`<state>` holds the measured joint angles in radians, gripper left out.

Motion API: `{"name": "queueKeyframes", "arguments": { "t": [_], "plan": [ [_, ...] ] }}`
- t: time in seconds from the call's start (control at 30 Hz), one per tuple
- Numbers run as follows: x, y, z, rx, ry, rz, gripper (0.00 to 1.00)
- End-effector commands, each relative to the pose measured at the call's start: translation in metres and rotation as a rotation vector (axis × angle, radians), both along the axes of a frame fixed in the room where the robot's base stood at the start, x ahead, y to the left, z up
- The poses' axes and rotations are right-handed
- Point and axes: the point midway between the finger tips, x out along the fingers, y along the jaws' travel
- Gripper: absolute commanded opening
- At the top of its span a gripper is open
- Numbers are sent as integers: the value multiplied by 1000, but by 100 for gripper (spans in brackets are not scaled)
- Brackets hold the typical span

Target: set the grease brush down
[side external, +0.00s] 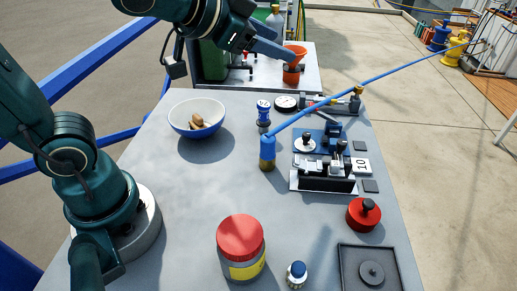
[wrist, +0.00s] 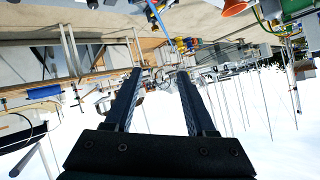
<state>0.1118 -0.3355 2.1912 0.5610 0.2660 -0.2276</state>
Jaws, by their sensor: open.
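The likely grease brush is a blue piece with a tan-brown lower end (side external: 267,152), standing on the grey bench in the side external view. A long thin blue rod (side external: 375,82) runs from its top up to the far right; I cannot tell whether the two are joined. My gripper (side external: 290,58) is above the far end of the bench, behind the blue piece and apart from it. In the wrist view my gripper (wrist: 159,74) has its two fingers spread with nothing between them. The brush is not clear in the wrist view.
An orange funnel (side external: 295,52) stands beside my fingers. A white-and-blue bowl (side external: 181,119) with brown pieces is at left. A red-lidded jar (side external: 240,262), a clamp fixture (side external: 326,166), a red knobbed piece (side external: 363,214) and a black tray (side external: 345,263) occupy the bench. The left-middle bench is clear.

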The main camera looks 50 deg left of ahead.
Motion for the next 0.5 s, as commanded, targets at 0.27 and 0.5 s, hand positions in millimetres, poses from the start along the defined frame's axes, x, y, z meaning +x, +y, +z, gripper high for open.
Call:
{"name": "queueKeyframes", "arguments": {
  "t": [0.27,0.5],
  "plan": [
    [-128,12,-70,-228,444,235,56],
    [-159,-1,-84,-296,561,237,56]
  ]
}}
